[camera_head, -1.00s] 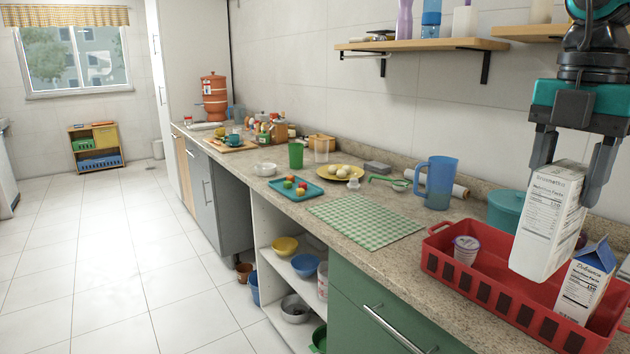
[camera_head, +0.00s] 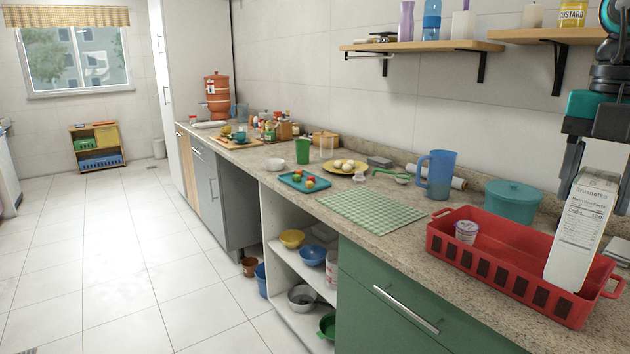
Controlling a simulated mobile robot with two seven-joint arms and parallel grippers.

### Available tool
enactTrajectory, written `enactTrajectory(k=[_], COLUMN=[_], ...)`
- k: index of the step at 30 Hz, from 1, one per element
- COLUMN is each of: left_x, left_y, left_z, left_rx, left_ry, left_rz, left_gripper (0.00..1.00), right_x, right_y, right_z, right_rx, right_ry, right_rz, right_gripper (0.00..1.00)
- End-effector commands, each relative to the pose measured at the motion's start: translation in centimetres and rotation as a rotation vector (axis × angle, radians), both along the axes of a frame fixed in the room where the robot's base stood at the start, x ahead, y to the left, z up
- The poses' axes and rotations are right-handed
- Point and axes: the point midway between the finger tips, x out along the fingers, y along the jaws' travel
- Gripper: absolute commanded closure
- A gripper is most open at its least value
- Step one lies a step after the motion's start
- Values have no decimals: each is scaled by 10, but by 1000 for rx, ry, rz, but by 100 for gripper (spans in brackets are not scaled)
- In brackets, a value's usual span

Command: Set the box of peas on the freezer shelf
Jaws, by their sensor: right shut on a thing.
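My right gripper (camera_head: 596,180) is at the right edge, pointing down and shut on a tall white box (camera_head: 580,235) with a printed nutrition panel. The side facing me shows no peas picture, so I cannot tell if it is the box of peas. The box is almost upright over the right end of the red basket (camera_head: 485,272); I cannot tell whether its bottom is clear of the basket. No open freezer or freezer shelf shows. My left gripper is out of view.
The basket holds a small cup (camera_head: 466,232). Close behind stand a teal pot (camera_head: 513,201) and a blue pitcher (camera_head: 437,174). A green checked cloth (camera_head: 370,211) lies left on the counter. Wall shelves (camera_head: 425,46) hang above. The floor (camera_head: 120,260) at left is open.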

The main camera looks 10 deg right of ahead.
Motion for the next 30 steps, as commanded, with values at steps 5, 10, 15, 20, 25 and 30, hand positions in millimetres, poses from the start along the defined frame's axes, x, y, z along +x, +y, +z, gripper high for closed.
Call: enactTrajectory(k=[5,10,15,20,25,30], left_x=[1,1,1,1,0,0], left_y=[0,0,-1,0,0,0], left_z=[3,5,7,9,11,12], left_rx=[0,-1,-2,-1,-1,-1], left_ry=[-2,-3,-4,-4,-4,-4], left_rz=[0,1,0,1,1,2], left_gripper=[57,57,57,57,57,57], right_x=[-18,-38,-50,-51,-42,-28], right_y=[-40,-74,-86,-77,-50,-11], right_z=[-17,-54,-101,-148,-188,-218], right_rx=[7,9,8,6,3,-2], right_ry=[-5,-8,-10,-15,-16,-16], right_rz=[190,479,839,1228,1667,2116], right_gripper=[100,100,100,100,100,100])
